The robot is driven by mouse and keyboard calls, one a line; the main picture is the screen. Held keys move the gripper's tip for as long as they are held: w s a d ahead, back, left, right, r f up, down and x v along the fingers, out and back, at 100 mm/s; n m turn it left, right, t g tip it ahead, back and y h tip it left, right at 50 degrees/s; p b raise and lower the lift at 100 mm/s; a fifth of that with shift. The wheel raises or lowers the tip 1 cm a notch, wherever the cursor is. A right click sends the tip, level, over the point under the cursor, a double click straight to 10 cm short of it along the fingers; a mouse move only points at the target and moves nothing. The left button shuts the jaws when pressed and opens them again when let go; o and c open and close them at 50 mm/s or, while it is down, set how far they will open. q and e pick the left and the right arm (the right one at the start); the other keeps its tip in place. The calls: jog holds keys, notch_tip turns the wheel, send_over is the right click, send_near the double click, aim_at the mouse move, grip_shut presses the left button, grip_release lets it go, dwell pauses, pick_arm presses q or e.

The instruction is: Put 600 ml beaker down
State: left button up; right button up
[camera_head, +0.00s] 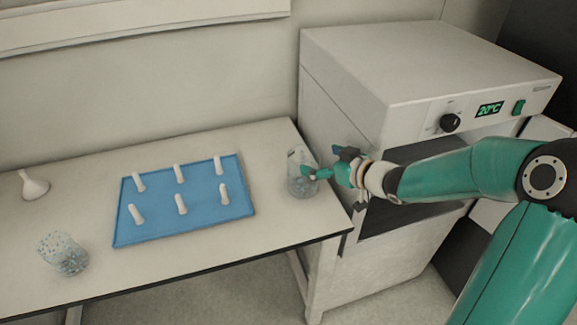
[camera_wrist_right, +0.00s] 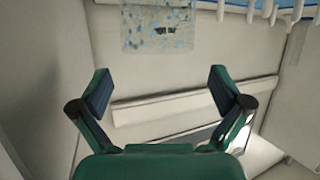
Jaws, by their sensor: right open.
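A clear glass beaker (camera_head: 300,186) stands upright on the white table near its right end. My right gripper (camera_head: 325,165) is beside it on its right, with its fingers spread; one finger overlaps the glass in the head view. In the right wrist view, the open gripper (camera_wrist_right: 160,88) has nothing between its fingertips, and a speckled glass beaker (camera_wrist_right: 158,28) shows beyond them at the top. A second glass beaker (camera_head: 62,253) stands at the table's front left. I cannot read a volume on either. My left gripper is not in view.
A blue rack (camera_head: 159,225) with several white pegs lies mid-table. A white funnel (camera_head: 34,186) is at the far left. A large white oven (camera_head: 400,70) reading 20°C stands right of the table, close to my right arm.

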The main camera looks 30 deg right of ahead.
aim_at(294, 155)
jog(key=shift+s+d+f+p+x, duration=0.1)
jog(key=shift+f+x, duration=0.15)
jog(key=shift+x, duration=1)
jog(key=shift+s+d+f+p+x, duration=0.15)
jog(key=shift+f+x, duration=0.1)
jog(key=shift+x, duration=1)
jog(key=shift+a+f+p+x, duration=0.1)
jog(key=shift+f+x, duration=0.15)
jog(key=shift+x, duration=1)
jog(key=shift+c, duration=0.3)
jog(key=c, duration=1.3)
jog(key=shift+c, duration=0.8)
jog(key=shift+r, duration=0.15)
